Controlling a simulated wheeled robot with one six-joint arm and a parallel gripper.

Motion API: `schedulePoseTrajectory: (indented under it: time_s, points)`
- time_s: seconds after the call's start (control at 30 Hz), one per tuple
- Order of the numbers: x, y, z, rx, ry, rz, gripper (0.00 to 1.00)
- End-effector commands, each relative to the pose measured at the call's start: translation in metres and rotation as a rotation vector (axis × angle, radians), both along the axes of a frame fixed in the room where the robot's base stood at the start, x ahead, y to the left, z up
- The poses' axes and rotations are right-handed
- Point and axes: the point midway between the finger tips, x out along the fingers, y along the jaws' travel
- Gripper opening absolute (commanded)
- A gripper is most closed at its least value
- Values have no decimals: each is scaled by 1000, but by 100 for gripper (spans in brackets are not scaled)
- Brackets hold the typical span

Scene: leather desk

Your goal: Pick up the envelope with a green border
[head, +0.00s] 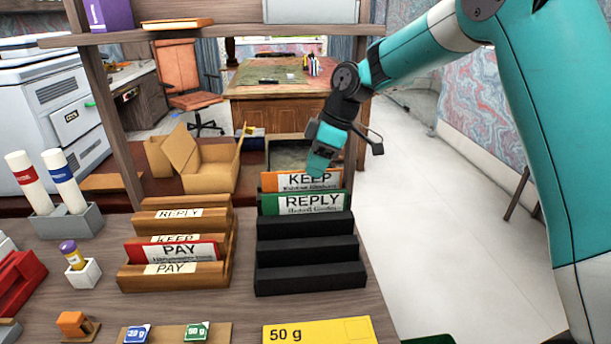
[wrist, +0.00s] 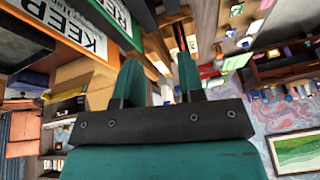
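The envelope with a green border, marked REPLY (head: 314,203), stands upright in the back part of a black stepped rack (head: 310,252). Part of it shows at the top of the wrist view (wrist: 122,14). Right behind it stands an orange-bordered envelope marked KEEP (head: 273,182). My gripper (head: 319,168) is at the top of the KEEP envelope, above and behind the green one. In the wrist view the two fingers (wrist: 160,75) are apart with nothing seen held between them. I cannot tell whether a finger touches the KEEP envelope.
A wooden stepped rack (head: 222,248) stands to the left, holding a red-bordered PAY envelope (head: 172,252). An open cardboard box (head: 212,164) lies behind. A yellow 50 g envelope (head: 318,331) lies in front. A wooden shelf post (head: 362,125) stands near my gripper.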

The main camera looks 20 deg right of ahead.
Motion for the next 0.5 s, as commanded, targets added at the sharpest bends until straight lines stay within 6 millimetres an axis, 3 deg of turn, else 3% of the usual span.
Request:
schedulePoseTrajectory:
  time_s: [0.03,0.2,0.33,0.5]
  points:
    - [20,-13,12,-2,-12,31,36]
    - [57,-38,1,-7,-65,126,36]
    - [66,-43,-10,-9,-77,153,36]
    - [68,-32,-38,-8,-77,158,36]
